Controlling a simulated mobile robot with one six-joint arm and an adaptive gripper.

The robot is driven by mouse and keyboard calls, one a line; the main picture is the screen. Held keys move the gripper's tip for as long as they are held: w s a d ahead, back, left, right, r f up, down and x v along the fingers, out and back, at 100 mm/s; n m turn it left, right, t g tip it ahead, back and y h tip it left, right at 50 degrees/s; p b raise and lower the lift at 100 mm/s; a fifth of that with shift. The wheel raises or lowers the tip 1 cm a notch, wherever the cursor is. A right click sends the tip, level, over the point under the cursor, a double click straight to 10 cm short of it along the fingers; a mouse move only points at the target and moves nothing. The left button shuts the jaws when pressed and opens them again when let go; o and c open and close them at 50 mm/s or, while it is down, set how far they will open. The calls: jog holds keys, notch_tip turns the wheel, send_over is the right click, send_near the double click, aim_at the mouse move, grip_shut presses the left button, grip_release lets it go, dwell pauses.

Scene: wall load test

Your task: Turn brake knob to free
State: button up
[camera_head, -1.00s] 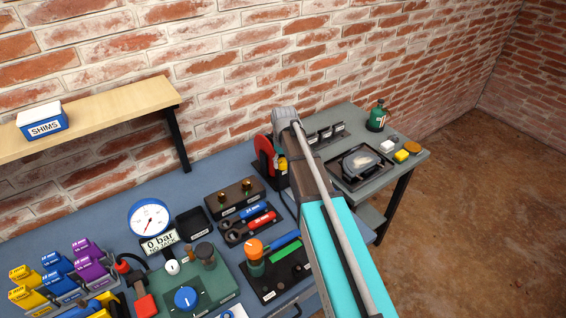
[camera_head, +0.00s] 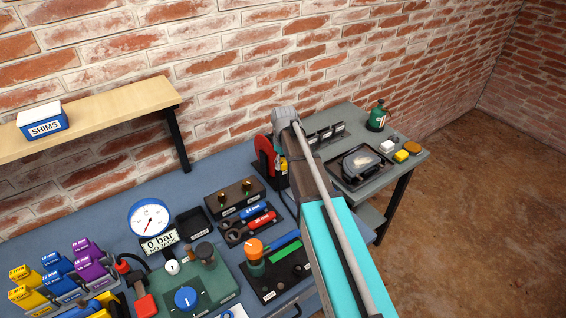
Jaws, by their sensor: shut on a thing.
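My arm (camera_head: 330,225) reaches up from the bottom right to a grey joint (camera_head: 285,116). My gripper is hidden behind the arm, so its jaws and their contact do not show. A red wheel-shaped part (camera_head: 264,155) stands on the blue bench just left of the arm, partly covered by it. A small yellow part (camera_head: 284,166) shows beside it. No knob in view is legibly marked as the brake. A blue knob (camera_head: 185,298) sits on the green unit, and an orange knob (camera_head: 253,247) tops a green cylinder at the bottom centre.
A gauge (camera_head: 149,218) stands above a "0 bar" sign (camera_head: 160,243). Yellow, blue and purple blocks (camera_head: 58,262) crowd the left. A side table (camera_head: 344,121) at right holds a tray (camera_head: 340,179) and a green bottle (camera_head: 377,116). A shelf (camera_head: 110,112) carries a SHIMS box (camera_head: 44,122).

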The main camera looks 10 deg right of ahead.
jog(key=n, duration=0.5)
jog(key=shift+n, duration=0.3)
jog(key=n, duration=0.4)
jog(key=shift+n, duration=0.3)
jog(key=o, duration=1.1)
jog(key=shift+o, duration=0.2)
